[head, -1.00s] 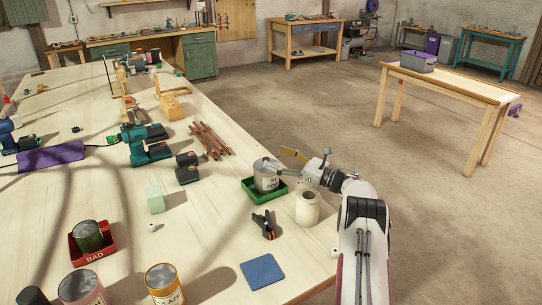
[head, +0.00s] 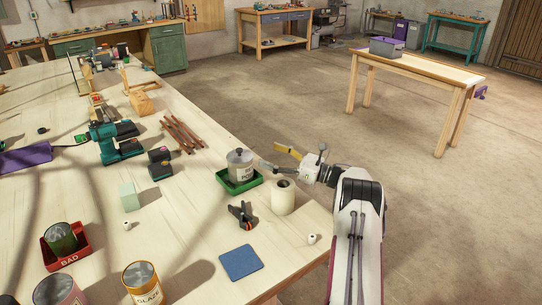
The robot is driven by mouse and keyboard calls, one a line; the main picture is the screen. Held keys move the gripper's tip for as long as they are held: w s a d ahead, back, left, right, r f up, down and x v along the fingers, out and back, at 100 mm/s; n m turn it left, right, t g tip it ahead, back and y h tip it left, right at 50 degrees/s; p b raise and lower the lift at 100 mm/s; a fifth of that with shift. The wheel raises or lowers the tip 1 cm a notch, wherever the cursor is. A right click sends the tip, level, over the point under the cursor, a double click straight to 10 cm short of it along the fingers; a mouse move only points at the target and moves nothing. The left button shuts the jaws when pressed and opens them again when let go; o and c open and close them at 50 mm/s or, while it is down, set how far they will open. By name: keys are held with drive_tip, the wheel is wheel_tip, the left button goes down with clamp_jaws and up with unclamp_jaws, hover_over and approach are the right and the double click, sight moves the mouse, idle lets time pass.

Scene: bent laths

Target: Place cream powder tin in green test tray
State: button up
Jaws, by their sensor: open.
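Part of the tray's floor is hidden by the tin.
A cream roll-shaped container (head: 283,197) stands close below my gripper. A black and orange clamp (head: 243,214) lies in front of the tray. A blue pad (head: 240,262), a mint block (head: 129,196) and a red BAD tray (head: 66,258) with a can sit nearby.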

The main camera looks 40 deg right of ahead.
idle(0.4)
drive_tip(key=w+a+r+m+t+h, duration=0.1)
drive_tip(key=w+a+r+m+h, duration=0.1)
drive_tip(key=w+r+m+h, duration=0.5)
drive_tip(key=w+a+r+m+t, duration=0.15)
drive_tip(key=r+m, duration=0.25)
drive_tip(key=r, duration=0.7)
drive_tip(key=s+a+r+m+g+h, duration=0.3)
drive_tip(key=s+a+r+m+h, duration=0.4)
drive_tip(key=r+m, duration=0.45)
drive_tip(key=s+a+f+m+g, duration=0.2)
drive_tip(key=s+a+m, duration=0.45)
drive_tip(key=s, duration=0.25)
drive_tip(key=s+a+f+m+g, duration=0.25)
drive_tip(key=s+a+m, duration=0.25)
drive_tip(key=s+a, duration=0.3)
drive_tip(key=s+a+f+m+g+y, duration=0.1)
drive_tip(key=s+a+f, duration=0.3)
drive_tip(key=s, duration=0.5)
drive_tip(key=s+a+f+m+g+y, duration=0.1)
drive_tip(key=s+a+f+m+g, duration=0.2)
drive_tip(key=s, duration=0.7)
drive_tip(key=s+a+f+m+g+y, duration=0.2)
drive_tip(key=s+a+f, duration=0.4)
drive_tip(key=s, duration=0.4)
drive_tip(key=shift+m, duration=0.7)
